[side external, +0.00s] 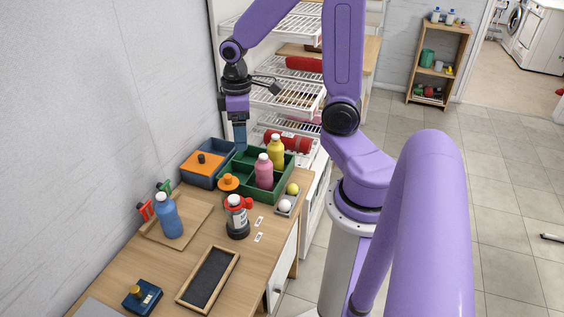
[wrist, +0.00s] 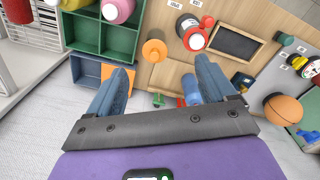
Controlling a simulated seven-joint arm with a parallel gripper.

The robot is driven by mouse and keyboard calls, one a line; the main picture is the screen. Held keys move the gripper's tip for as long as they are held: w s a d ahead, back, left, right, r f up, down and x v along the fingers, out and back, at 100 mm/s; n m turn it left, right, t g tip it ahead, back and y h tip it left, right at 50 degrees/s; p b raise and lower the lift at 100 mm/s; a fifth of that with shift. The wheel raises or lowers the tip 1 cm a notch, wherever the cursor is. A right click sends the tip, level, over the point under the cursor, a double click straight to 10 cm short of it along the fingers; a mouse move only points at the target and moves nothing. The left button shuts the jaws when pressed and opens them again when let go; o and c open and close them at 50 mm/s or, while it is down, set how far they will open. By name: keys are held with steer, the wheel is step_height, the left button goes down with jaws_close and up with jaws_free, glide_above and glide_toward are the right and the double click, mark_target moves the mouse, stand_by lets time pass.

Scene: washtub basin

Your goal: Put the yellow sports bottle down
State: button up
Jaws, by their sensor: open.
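The yellow sports bottle (side external: 276,152) stands upright in a compartment of the green divided crate (side external: 243,186), beside a pink bottle (side external: 264,172). In the wrist view the yellow bottle (wrist: 83,5) is cut off by the top edge, next to the pink bottle (wrist: 117,10). My gripper (side external: 240,148) is apart from the yellow bottle, to its left, above the back of the green crate and the blue box. In the wrist view the fingers of my gripper (wrist: 163,66) are spread, with nothing held between them.
A blue box (side external: 224,151) with an orange piece adjoins the crate. An orange-topped item (side external: 228,182), a red-and-black bottle (side external: 237,216) and a small tray with balls (side external: 286,203) stand close by. A blue bottle (side external: 167,214) stands on a wooden tray. A framed slate (side external: 208,279) lies in front.

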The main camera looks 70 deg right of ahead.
steer(key=s+a+r+n, duration=0.1)
steer(key=s+a+n, duration=0.2)
steer(key=s+a, duration=0.3)
steer(key=s+a+r+n, duration=0.2)
steer(key=s+a+n, duration=0.2)
steer(key=s, duration=0.5)
steer(key=a, duration=0.2)
steer(key=shift+s+a+r, duration=0.25)
steer(key=shift+s+a, duration=0.1)
